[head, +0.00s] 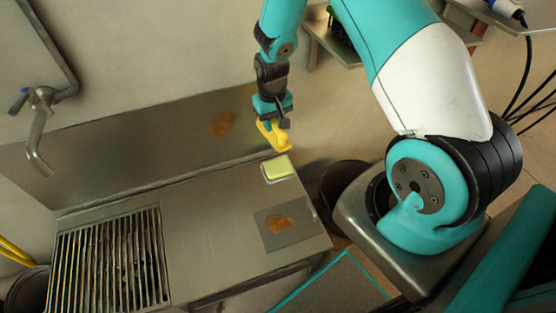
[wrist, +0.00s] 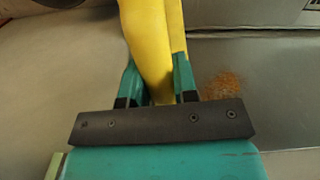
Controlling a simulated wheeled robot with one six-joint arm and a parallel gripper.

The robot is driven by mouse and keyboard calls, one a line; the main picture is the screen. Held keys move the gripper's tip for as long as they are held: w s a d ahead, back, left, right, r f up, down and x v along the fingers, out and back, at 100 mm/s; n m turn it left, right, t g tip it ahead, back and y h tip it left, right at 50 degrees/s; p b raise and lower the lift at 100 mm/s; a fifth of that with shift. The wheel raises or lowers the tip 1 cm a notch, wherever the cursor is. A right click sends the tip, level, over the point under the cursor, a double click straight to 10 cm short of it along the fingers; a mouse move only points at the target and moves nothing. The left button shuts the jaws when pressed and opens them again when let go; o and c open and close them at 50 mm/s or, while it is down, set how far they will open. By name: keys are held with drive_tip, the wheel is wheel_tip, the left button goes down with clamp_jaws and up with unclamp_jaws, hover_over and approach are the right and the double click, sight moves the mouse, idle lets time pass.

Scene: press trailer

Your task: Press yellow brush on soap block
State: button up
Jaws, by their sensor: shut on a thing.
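My gripper (head: 268,117) is shut on the yellow brush (head: 271,134) and holds it in the air near the back of the metal counter. In the wrist view the yellow brush (wrist: 150,45) runs up between the teal fingers (wrist: 158,88); its bristles cannot be made out. The soap block (head: 279,167), pale yellow-green on a light base, lies on the counter near its back right corner. In the head view it is just below the brush, with a small gap between them. The soap block cannot be clearly made out in the wrist view.
A grey plate with a brown stain (head: 279,224) lies in front of the soap. Another brown stain (head: 221,124) marks the back panel. A slatted grate (head: 112,259) and a tap (head: 40,125) are at left. A dark bin (head: 343,185) stands right of the counter. The counter's middle is clear.

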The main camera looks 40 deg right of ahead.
drive_tip(key=shift+m, duration=0.7)
drive_tip(key=w+d+f+b, duration=0.1)
drive_tip(key=f+b, duration=0.5)
drive_tip(key=f, duration=0.1)
drive_tip(key=w+d+f+b, duration=0.1)
drive_tip(key=d+f+b, duration=0.1)
drive_tip(key=f+b, duration=0.4)
drive_tip(key=w+d+f+b, duration=0.1)
drive_tip(key=f+b, duration=0.5)
drive_tip(key=f, duration=0.1)
drive_tip(key=shift+w+d+f+b, duration=0.25)
drive_tip(key=shift+w+f+b, duration=0.05)
drive_tip(key=shift+w+f, duration=0.05)
drive_tip(key=shift+f, duration=0.55)
idle(0.8)
drive_tip(key=shift+r, duration=0.15)
wheel_tip(320, 180, up, 7)
drive_tip(key=p, duration=0.6)
drive_tip(key=shift+p, duration=0.3)
drive_tip(key=shift+a, duration=0.1)
idle(0.4)
